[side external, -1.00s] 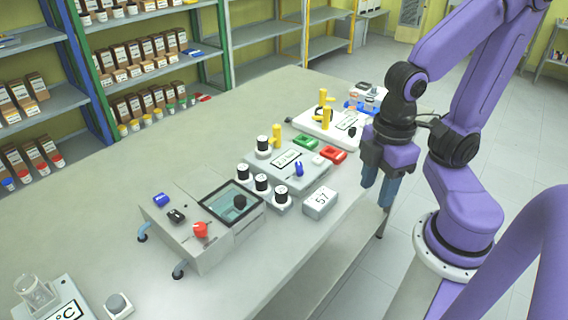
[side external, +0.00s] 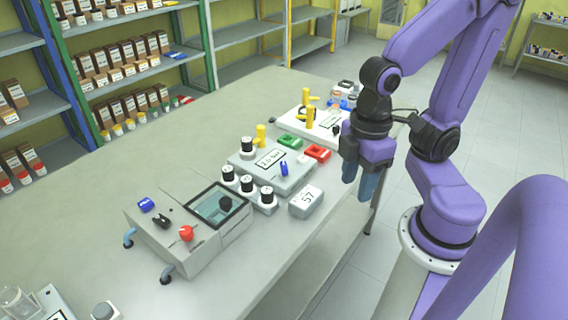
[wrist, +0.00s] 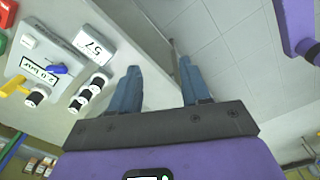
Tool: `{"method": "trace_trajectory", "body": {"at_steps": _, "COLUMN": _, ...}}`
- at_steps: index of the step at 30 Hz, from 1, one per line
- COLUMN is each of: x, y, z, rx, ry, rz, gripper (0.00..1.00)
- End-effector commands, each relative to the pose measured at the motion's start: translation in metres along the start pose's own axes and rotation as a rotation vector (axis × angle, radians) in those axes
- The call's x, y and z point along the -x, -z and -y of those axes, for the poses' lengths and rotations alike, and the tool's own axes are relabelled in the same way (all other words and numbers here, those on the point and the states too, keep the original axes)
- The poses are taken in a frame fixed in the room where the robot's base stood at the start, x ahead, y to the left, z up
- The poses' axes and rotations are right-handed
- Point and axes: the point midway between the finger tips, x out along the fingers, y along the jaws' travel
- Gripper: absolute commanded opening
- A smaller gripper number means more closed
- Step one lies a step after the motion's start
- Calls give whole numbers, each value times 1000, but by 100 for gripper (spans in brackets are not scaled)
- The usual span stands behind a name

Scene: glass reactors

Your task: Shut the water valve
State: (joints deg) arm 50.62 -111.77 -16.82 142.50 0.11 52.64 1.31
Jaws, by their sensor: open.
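My gripper (side external: 360,182) points down beside the near right edge of the table, with nothing between its fingers. In the wrist view, the two blue-grey fingers of my gripper (wrist: 159,68) are apart. A grey box marked "2.0 bar" (side external: 265,160) sits on the table left of my gripper and carries a small blue handle (side external: 284,168). That blue handle also shows in the wrist view (wrist: 57,70). Another blue part (side external: 146,204) is on the grey device with a dark window. No label tells me which is the water valve.
A box marked "57" (side external: 306,202) stands between my gripper and several black-topped knobs (side external: 247,184). A red knob (side external: 186,233) is on the windowed device (side external: 205,245). Yellow handles (side external: 309,117), a green part (side external: 290,141) and a red part (side external: 317,152) are farther back.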

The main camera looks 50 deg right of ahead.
Motion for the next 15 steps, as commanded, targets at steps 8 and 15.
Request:
{"method": "trace_trajectory", "body": {"at_steps": 8, "x": 9, "y": 35, "z": -51, "rx": -391, "ry": -7, "rz": 6, "gripper": 47}}
{"method": "trace_trajectory", "body": {"at_steps": 15, "x": 17, "y": 57, "z": -106, "rx": -773, "ry": -13, "rz": 11, "gripper": 47}}
